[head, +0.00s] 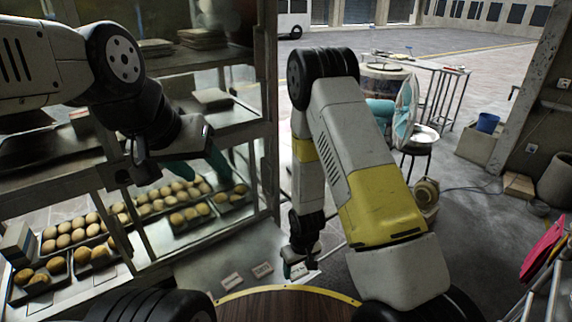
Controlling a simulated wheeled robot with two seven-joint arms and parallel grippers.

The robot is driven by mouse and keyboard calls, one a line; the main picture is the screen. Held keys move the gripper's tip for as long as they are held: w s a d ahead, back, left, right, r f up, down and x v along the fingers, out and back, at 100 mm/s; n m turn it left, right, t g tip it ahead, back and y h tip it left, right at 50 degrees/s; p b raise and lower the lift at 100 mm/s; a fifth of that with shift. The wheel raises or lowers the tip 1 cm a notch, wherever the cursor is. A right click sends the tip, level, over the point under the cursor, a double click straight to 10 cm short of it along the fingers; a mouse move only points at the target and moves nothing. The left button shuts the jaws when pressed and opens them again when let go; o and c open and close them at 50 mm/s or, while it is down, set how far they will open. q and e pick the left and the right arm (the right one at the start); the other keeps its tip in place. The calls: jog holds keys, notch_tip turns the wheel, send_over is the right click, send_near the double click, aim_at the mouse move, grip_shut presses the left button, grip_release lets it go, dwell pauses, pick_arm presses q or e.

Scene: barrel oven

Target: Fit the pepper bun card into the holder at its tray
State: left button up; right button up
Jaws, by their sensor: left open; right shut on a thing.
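My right gripper (297,270) is low over the pale counter and shut on a small white card (311,277), mostly hidden behind the fingers. Two more white cards lie on the counter, one at the left (232,281) and one nearer the gripper (262,269). Their print is too small to read. My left gripper (202,169) is open and empty, in front of the glass case over the bun trays. Black trays of round buns stand in the case, such as the front left tray (16,297) and the right tray (190,229). I cannot tell which holds pepper buns, and no card holder is distinguishable.
The case's metal frame (138,245) and upper shelf (235,115) stand close to my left arm. A round wooden top with a yellow rim (287,290) is at the bottom. The grey floor at right is partly open.

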jog(key=w+d+r+m, duration=0.2)
jog(key=d+r, duration=0.3)
jog(key=r, duration=0.3)
jog(key=w+d+r+m, duration=0.3)
jog(key=d+r, duration=0.3)
jog(key=r, duration=0.3)
jog(key=shift+w+d+r+m+h, duration=0.25)
jog(key=shift+w+r+m+h, duration=0.05)
jog(key=shift+w, duration=0.35)
